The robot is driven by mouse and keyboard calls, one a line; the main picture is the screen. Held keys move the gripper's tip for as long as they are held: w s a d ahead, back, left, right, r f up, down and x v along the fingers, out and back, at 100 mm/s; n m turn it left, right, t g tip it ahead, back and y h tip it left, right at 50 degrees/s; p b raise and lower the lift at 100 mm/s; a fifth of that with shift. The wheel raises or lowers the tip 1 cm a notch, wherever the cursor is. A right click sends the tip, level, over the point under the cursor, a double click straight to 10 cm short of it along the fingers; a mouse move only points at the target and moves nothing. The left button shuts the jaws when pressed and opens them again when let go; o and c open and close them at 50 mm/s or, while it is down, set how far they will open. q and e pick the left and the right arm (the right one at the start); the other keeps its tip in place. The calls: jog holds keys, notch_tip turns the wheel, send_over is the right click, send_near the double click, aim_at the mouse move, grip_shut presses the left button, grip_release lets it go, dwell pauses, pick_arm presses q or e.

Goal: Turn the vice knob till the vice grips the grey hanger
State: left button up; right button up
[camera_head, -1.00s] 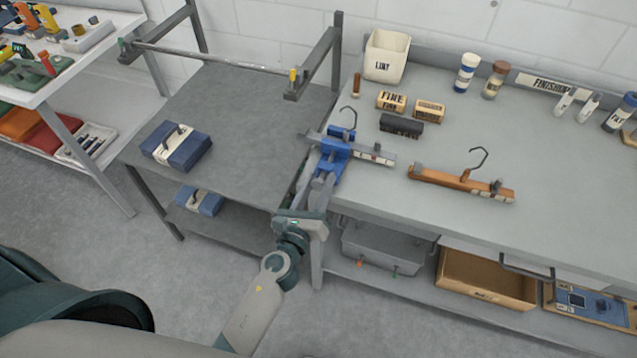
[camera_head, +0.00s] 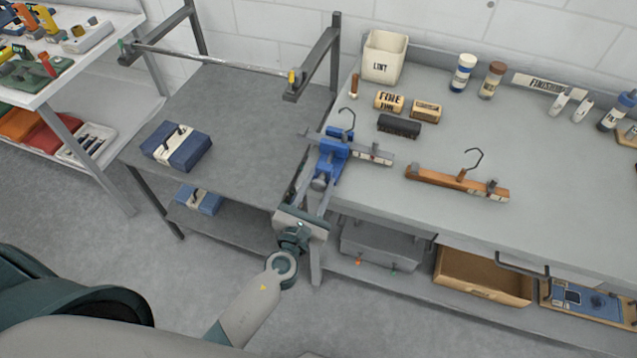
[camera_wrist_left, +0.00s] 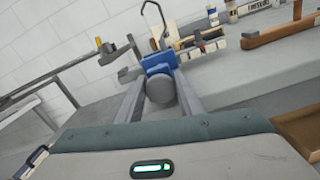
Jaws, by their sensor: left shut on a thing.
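The blue vice (camera_head: 333,152) is at the left edge of the workbench. Its round grey knob (camera_head: 320,183) faces me. The grey hanger (camera_head: 372,155) lies across the vice jaws with its dark hook up. I cannot tell whether the jaws press on it. My left gripper (camera_head: 316,188) is shut on the knob, one finger on each side. The wrist view shows the knob (camera_wrist_left: 160,88) between the fingers, with the blue vice body (camera_wrist_left: 158,62) and the hanger's hook behind it. My right gripper is not in view.
A wooden hanger (camera_head: 457,183) lies on the workbench (camera_head: 560,190) to the right. Blocks, bottles and a white lint bin (camera_head: 385,57) stand behind.

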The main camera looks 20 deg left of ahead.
pick_arm(q)
jog(key=o, duration=1)
jog(key=shift+s, duration=0.1)
jog(key=s+b, duration=0.6)
jog(key=s, duration=1.1)
jog(key=shift+s+a+b, duration=0.15)
jog(key=shift+a+b, duration=0.15)
